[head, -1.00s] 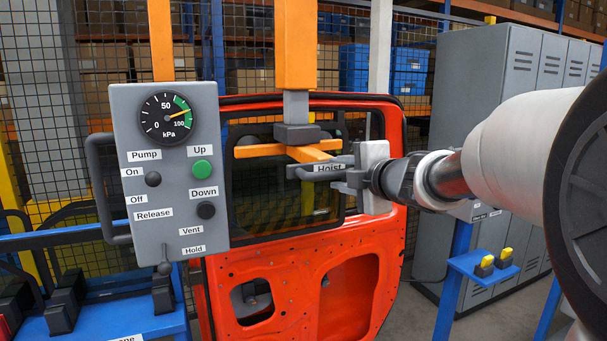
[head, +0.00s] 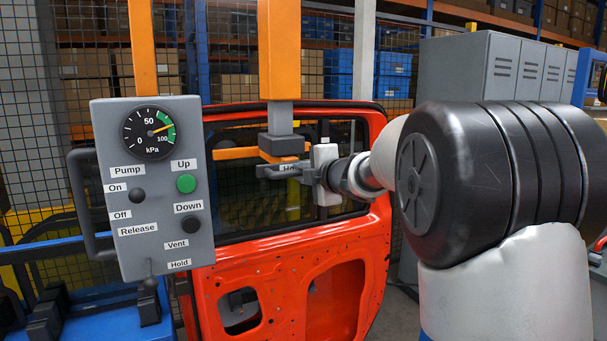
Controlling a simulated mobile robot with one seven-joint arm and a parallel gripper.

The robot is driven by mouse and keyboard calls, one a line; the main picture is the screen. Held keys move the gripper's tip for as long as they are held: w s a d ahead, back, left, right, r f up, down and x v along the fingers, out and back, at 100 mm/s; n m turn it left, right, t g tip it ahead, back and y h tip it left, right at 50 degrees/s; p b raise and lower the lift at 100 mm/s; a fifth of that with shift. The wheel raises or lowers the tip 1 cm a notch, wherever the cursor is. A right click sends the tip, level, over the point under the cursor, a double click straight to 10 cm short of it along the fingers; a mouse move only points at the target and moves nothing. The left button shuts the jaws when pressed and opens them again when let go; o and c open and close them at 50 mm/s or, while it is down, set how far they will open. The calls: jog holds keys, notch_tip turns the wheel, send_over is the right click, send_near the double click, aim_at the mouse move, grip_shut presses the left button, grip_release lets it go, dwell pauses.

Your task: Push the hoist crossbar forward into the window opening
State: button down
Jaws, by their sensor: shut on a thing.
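The hoist hangs as an orange column (head: 279,55) with a grey block under it, in front of the red door (head: 290,265). Its orange crossbar (head: 236,153) shows at the upper part of the door's window opening (head: 240,190). I cannot tell how deep it sits in the opening. My gripper (head: 312,175) comes from the right and is shut on this handle. Its fingers and my arm hide the crossbar's right part.
A grey control box (head: 155,240) with gauge, buttons and lever stands close at the left. A blue rack (head: 100,320) with black blocks is at the lower left. Grey cabinets (head: 490,70) stand behind at the right. A mesh fence (head: 85,120) closes the back.

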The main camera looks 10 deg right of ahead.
jog(key=shift+w+a+r, duration=0.1)
jog(key=shift+w, duration=0.3)
jog(key=shift+s+r, duration=0.1)
jog(key=c, duration=2.1)
grip_release()
jog(key=o, duration=0.4)
jog(key=shift+w, duration=0.25)
jog(key=shift+s, duration=0.1)
jog(key=v, duration=1.7)
jog(key=shift+s+p, duration=0.25)
jog(key=shift+p, duration=0.1)
